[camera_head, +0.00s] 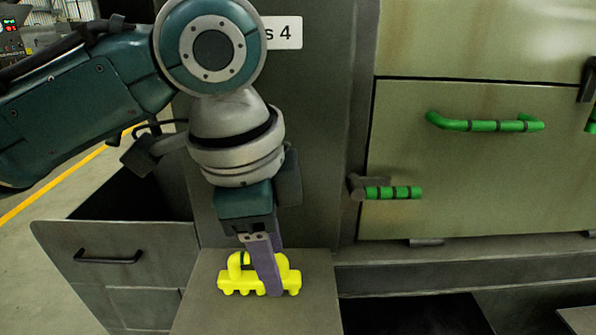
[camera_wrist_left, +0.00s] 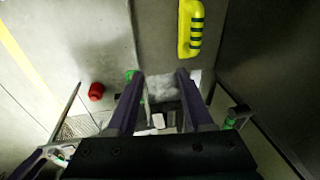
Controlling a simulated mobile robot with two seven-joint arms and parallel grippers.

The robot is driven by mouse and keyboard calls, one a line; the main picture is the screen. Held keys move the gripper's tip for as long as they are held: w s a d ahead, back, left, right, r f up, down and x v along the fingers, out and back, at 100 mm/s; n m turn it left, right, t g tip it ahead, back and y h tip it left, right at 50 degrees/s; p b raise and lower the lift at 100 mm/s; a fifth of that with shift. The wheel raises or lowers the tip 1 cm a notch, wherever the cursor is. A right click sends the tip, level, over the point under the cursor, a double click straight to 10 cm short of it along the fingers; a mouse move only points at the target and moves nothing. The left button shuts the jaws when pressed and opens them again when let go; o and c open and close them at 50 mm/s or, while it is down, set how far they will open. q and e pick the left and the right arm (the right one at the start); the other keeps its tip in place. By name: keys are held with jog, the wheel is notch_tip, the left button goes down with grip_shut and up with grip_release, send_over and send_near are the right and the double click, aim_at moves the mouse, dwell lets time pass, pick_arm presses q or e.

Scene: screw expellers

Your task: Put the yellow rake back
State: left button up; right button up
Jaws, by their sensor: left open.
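The yellow rake (camera_head: 237,284) is on a flat grey ledge (camera_head: 205,310) in the head view. It has a loop-shaped grip on top and a knobbly lower edge. My left gripper (camera_head: 271,288) points down, and one purple finger passes in front of the rake. In the left wrist view the rake (camera_wrist_left: 190,30) shows at the top, with dark stripes, beyond the open fingers (camera_wrist_left: 160,76) and to their right. Nothing is seen between the fingers. Whether a finger touches the rake cannot be told.
A green-handled panel (camera_head: 480,170) stands to the right, with a shorter green handle (camera_head: 393,192) beside it. A grey bin with a black handle (camera_head: 107,258) is on the left. Dark openings lie below right. A red object (camera_wrist_left: 96,91) shows in the wrist view.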

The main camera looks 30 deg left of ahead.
pick_arm(q)
jog(key=s+d+f+n+t+h, duration=0.15)
jog(key=s+d+f+n, duration=0.3)
jog(key=s, duration=0.45)
jog(key=s+a+n+y, duration=0.1)
jog(key=s+a+n, duration=0.3)
jog(key=s, duration=0.3)
jog(key=shift+a+f+n, duration=0.25)
jog(key=shift+a+n, duration=0.15)
jog(key=shift+n, duration=0.05)
